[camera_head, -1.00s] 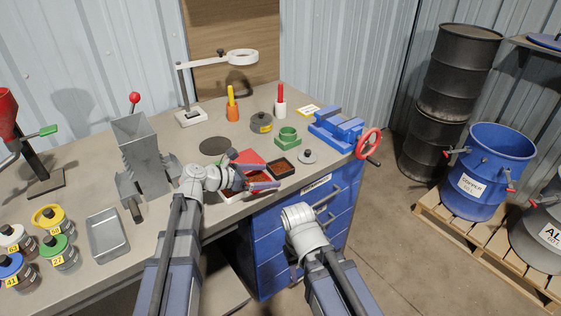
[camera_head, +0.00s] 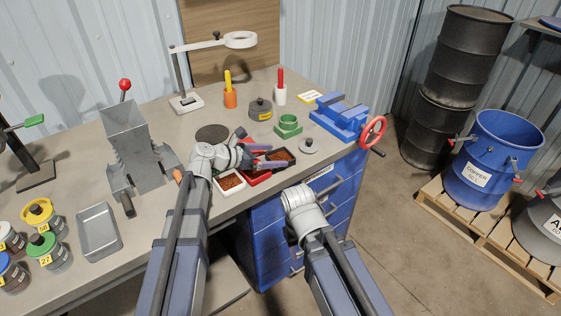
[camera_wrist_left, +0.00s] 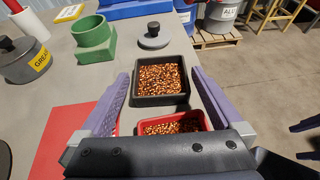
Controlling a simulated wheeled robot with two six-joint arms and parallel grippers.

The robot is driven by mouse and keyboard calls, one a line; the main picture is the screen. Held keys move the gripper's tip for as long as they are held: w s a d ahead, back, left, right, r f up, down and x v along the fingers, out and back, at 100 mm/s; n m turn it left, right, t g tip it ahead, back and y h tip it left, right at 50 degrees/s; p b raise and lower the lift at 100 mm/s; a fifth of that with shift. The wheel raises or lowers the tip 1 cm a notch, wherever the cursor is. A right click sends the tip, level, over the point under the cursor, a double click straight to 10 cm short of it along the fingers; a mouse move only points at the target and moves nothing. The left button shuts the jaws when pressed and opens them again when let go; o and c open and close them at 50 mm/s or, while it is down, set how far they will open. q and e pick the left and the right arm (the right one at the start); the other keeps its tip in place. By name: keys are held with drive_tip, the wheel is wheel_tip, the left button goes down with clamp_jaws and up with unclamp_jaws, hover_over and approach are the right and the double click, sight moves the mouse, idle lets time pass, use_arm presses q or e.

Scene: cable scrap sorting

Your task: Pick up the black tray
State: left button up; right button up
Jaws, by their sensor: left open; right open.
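The black tray (camera_head: 293,161) is a small square tray filled with copper-coloured granules, on the bench near its front edge. In the left wrist view the black tray (camera_wrist_left: 160,101) lies ahead between the purple fingers. My left gripper (camera_head: 272,157) is open at the tray, with one finger to each side in the wrist view (camera_wrist_left: 160,78); I see no clear contact. My right arm's wrist is lower, in front of the blue drawers; its fingers are hidden.
A red tray (camera_wrist_left: 146,130) of granules sits just nearer than the black one, and a white tray (camera_head: 232,193) beside it. A grey lidded weight (camera_head: 309,146), a green block (camera_head: 288,126) and a blue vise (camera_head: 343,118) stand close behind and right.

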sight(289, 154)
use_arm(q)
drive_tip(key=b+x, duration=0.2)
drive_tip(key=x, duration=0.3)
drive_tip(key=shift+d, duration=0.1)
drive_tip(key=shift+c, duration=0.5)
drive_tip(key=c, duration=1)
